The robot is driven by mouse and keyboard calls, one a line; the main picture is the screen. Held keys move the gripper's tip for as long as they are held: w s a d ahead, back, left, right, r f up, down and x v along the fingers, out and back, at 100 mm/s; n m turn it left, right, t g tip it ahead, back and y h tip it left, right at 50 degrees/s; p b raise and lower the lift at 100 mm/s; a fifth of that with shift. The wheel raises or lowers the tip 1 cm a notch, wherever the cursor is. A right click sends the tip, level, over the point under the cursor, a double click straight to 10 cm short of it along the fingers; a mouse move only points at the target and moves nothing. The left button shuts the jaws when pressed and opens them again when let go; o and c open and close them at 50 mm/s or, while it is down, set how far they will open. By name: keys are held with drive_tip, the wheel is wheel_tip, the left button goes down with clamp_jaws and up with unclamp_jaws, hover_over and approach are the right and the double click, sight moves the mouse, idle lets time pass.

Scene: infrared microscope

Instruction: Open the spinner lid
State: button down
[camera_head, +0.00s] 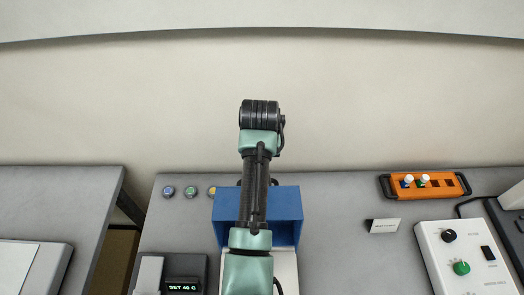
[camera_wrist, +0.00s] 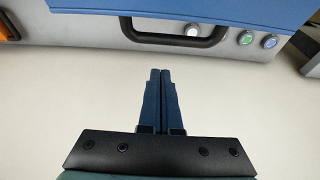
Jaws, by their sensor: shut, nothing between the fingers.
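A blue panel (camera_head: 288,204), which looks like the spinner lid, sits on the grey bench behind my arm in the head view. A white body (camera_head: 287,268) shows below it. My arm covers the middle of both, so I cannot tell how far the lid is open. In the wrist view the blue panel (camera_wrist: 200,8) crosses the top, with a black bar handle (camera_wrist: 175,40) along its edge. My gripper (camera_wrist: 160,71) is shut and empty, its fingertips pointing toward the handle but apart from it. The head view hides the fingers.
Round coloured buttons (camera_head: 190,191) lie left of the blue panel. A display unit (camera_head: 185,274) stands at front left. An orange rack (camera_head: 425,185), a small label card (camera_head: 383,225) and a white control box (camera_head: 464,257) are to the right. A wall is behind.

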drive_tip(key=shift+s+f+p, duration=0.35)
drive_tip(key=shift+s+p, duration=0.35)
drive_tip(key=shift+p, duration=0.05)
drive_tip(key=shift+s+f+p, duration=0.3)
drive_tip(key=shift+s+p, duration=0.4)
drive_tip(key=shift+s, duration=0.1)
drive_tip(key=shift+t, duration=0.7)
drive_tip(key=s+r+p, duration=0.1)
drive_tip(key=p, duration=0.1)
drive_tip(key=s+r+p, duration=0.1)
drive_tip(key=s+p, duration=0.1)
drive_tip(key=shift+s+r, duration=0.25)
drive_tip(key=shift+r, duration=0.05)
